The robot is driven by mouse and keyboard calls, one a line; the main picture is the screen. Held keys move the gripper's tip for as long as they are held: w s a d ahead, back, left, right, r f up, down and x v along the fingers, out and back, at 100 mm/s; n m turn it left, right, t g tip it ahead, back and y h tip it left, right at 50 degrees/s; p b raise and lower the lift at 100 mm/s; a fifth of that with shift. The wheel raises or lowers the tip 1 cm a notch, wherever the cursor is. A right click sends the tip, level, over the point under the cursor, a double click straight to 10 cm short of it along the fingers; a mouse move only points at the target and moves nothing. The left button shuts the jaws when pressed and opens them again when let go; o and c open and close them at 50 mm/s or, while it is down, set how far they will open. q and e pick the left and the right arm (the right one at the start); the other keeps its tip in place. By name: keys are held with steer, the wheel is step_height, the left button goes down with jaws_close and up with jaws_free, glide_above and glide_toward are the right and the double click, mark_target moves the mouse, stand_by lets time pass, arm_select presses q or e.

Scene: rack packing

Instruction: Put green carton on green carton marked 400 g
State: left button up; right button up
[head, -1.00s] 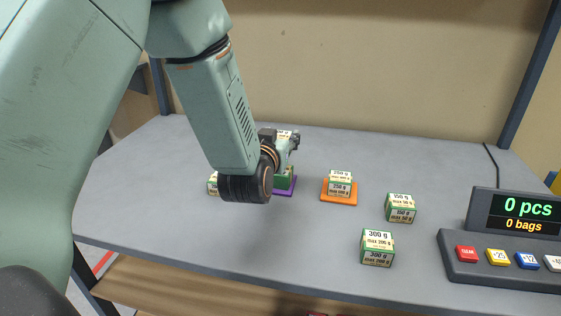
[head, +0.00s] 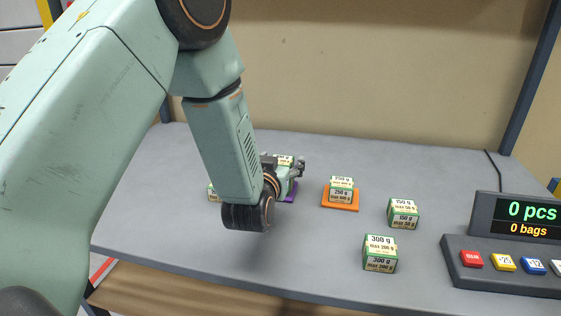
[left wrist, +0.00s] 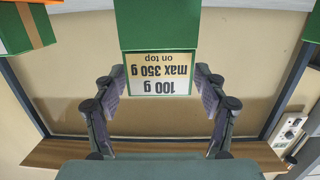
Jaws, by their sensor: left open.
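In the left wrist view this carton (left wrist: 160,30) reads upside down "100 g max 350 g on top". The open fingers (left wrist: 160,90) stand on either side of its labelled end, with gaps showing. My arm hides much of this carton in the head view. Another green carton (head: 341,190) sits on the orange mat (head: 340,204); its small label seems to read 250 g, max 400 g. My right gripper is not in view.
A carton marked 300 g (head: 380,254) and one marked 150 g (head: 403,214) stand at right. A counter display (head: 515,215) with buttons is at far right. The table's (head: 325,270) front middle is clear.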

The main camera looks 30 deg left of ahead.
arm_select(q)
steer(key=shift+w+f, duration=0.1)
steer(key=shift+w, duration=0.05)
steer(key=shift+s+r, duration=0.2)
steer(key=shift+s, duration=0.15)
steer(key=p+v, duration=0.1)
steer(key=v, duration=1)
steer(key=shift+s+p, duration=0.2)
steer(key=shift+p, duration=0.15)
